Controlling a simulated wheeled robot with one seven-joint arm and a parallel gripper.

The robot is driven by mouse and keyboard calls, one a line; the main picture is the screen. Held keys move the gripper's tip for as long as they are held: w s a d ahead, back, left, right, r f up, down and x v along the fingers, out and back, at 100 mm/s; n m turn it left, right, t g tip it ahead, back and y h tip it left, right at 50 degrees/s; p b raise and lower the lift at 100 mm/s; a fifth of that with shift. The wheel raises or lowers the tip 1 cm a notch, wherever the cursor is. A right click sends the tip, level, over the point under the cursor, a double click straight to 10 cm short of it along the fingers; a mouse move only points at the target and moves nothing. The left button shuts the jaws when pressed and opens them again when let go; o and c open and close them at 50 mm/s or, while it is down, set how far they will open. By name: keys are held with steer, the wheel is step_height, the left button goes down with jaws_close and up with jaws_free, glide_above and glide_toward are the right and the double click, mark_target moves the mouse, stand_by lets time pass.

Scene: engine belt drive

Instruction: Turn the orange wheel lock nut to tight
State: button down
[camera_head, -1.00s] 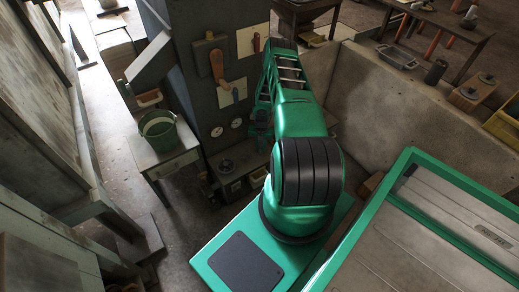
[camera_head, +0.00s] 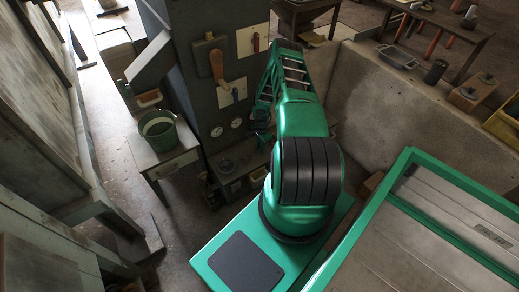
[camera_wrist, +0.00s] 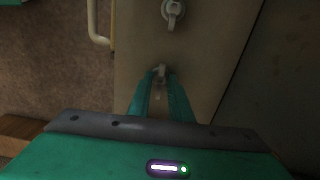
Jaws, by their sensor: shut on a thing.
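In the wrist view, the two teal fingers of my gripper (camera_wrist: 161,82) are closed around a small pale metal fitting (camera_wrist: 161,70) on a beige panel (camera_wrist: 205,65). The fitting's lower part lies between the fingers. I cannot tell whether it is the lock nut, as no orange wheel is clear in this view. A similar metal fitting with a short lever (camera_wrist: 173,11) sits above it on the same panel. In the head view, my own arm covers much of the work area, and the gripped part cannot be made out.
A dark cabinet (camera_head: 190,60) carries an orange-brown lever (camera_head: 217,65) and white gauges (camera_head: 217,132). A green bucket (camera_head: 158,130) stands on a small table to the left. A pale bent pipe (camera_wrist: 94,30) runs left of the panel. A concrete wall (camera_head: 375,110) stands right of my arm.

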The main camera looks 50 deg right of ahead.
steer(key=shift+w+a, duration=0.3)
steer(key=shift+w, duration=0.1)
steer(key=c, duration=1.8)
jaws_free()
steer(key=shift+o, duration=0.9)
steer(key=shift+s, duration=0.1)
steer(key=shift+s+d, duration=0.1)
steer(key=shift+d, duration=0.05)
step_height(320, 180, up, 11)
steer(key=shift+f, duration=0.15)
